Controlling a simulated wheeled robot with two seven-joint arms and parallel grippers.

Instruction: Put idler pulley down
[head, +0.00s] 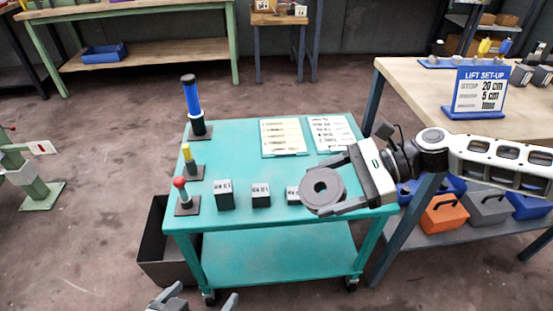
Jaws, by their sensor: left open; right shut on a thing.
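The idler pulley (322,188) is a dark grey disc with a hole in its middle. My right gripper (325,182) is shut on it, one finger at each side. It is over the front right part of the teal cart (250,163); I cannot tell whether the pulley touches the cart top. My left gripper (195,302) is open and empty at the bottom edge, low in front of the cart.
On the cart stand labelled blocks (223,194) (261,195), a blue post (192,98), a yellow post (187,153), a red-knobbed post (180,185) and two printed sheets (283,137) (331,133). The cart's middle is clear. A wooden bench (420,85) stands right.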

